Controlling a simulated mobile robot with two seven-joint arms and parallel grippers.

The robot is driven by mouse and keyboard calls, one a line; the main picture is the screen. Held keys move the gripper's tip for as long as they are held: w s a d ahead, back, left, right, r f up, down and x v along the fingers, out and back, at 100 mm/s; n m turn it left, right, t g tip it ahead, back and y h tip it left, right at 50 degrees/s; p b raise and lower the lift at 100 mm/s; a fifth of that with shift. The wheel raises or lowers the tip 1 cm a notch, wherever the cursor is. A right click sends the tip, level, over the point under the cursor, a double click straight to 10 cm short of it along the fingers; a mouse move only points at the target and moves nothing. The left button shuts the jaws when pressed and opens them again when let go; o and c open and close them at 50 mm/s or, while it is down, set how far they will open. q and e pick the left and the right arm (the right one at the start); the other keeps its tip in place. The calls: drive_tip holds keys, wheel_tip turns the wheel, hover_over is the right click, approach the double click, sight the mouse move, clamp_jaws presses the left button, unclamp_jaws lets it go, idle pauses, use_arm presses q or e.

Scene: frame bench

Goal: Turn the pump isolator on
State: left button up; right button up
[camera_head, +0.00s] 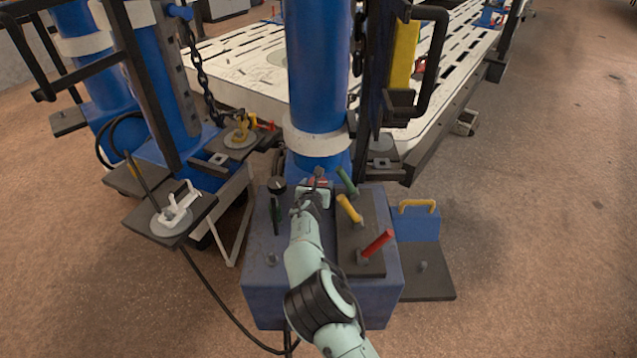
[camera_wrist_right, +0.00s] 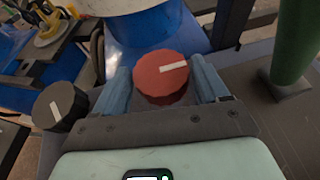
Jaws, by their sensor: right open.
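A round red knob (camera_wrist_right: 160,88) with a white pointer mark sits between the two blue-grey fingers of my right gripper (camera_wrist_right: 163,80) in the right wrist view. The mark points right and slightly up. The fingers are open, one on each side of the knob; I cannot tell whether they touch it. In the head view my right gripper (camera_head: 316,184) is over the back of the blue control box (camera_head: 270,300) and hides most of the knob. A black knob (camera_wrist_right: 60,104) with a white mark stands to the left, also seen in the head view (camera_head: 277,185). No label is readable. My left gripper is not in view.
Green (camera_head: 347,181), yellow (camera_head: 349,208) and red (camera_head: 376,246) levers stand on a dark plate right of my arm. A blue column (camera_head: 318,80) rises close behind the box. A yellow-handled blue block (camera_head: 417,222) stands to the right. Floor farther right is clear.

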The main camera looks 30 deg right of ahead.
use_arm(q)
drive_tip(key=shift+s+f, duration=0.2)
use_arm(e)
drive_tip(key=shift+w+d+f, duration=0.15)
drive_tip(key=shift+w+d, duration=0.35)
drive_tip(key=c, duration=0.7)
drive_tip(key=shift+m+g+h+p, duration=0.3)
drive_tip(key=shift+m+h+p, duration=0.2)
drive_tip(key=shift+p, duration=0.05)
drive_tip(key=shift+m+h, duration=0.3)
drive_tip(key=shift+m, duration=0.1)
drive_tip(key=m+g+h+b, duration=0.1)
drive_tip(key=b, duration=0.2)
drive_tip(key=shift+f+g, duration=0.1)
drive_tip(key=shift+g, duration=0.3)
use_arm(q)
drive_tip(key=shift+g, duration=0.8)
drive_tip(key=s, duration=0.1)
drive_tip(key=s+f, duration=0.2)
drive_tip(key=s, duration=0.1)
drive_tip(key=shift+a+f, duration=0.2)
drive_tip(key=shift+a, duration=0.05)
